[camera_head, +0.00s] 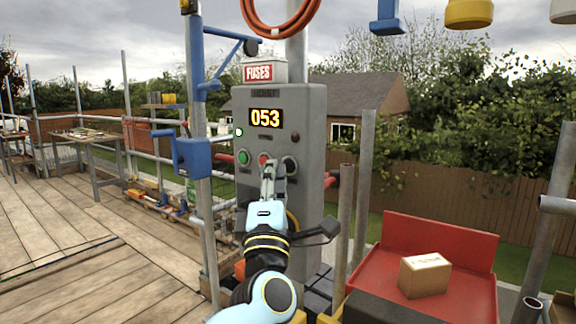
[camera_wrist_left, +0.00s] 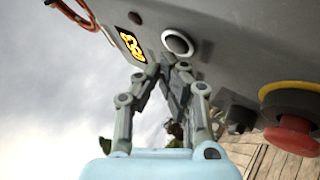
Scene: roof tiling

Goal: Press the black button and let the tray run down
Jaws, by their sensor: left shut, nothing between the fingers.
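The black button (camera_head: 290,165) sits in a pale ring on the grey control box (camera_head: 312,120). In the left wrist view the ringed dark button (camera_wrist_left: 178,43) is just beyond the fingertips. My left gripper (camera_head: 270,168) is shut and empty, pointing at the box in front of its button row. In the left wrist view its fingertips (camera_wrist_left: 170,62) are together close to the button; I cannot tell whether they touch it. The red tray (camera_head: 440,236) stands at the right with a cardboard box (camera_head: 425,277) on it. My right gripper is not in view.
A green button (camera_head: 243,157) and a red button (camera_head: 264,159) are left of the black one. The display (camera_head: 265,119) reads 053. A red mushroom button (camera_wrist_left: 292,133) with a yellow collar is near the gripper. Scaffold poles (camera_head: 364,180) stand between box and tray.

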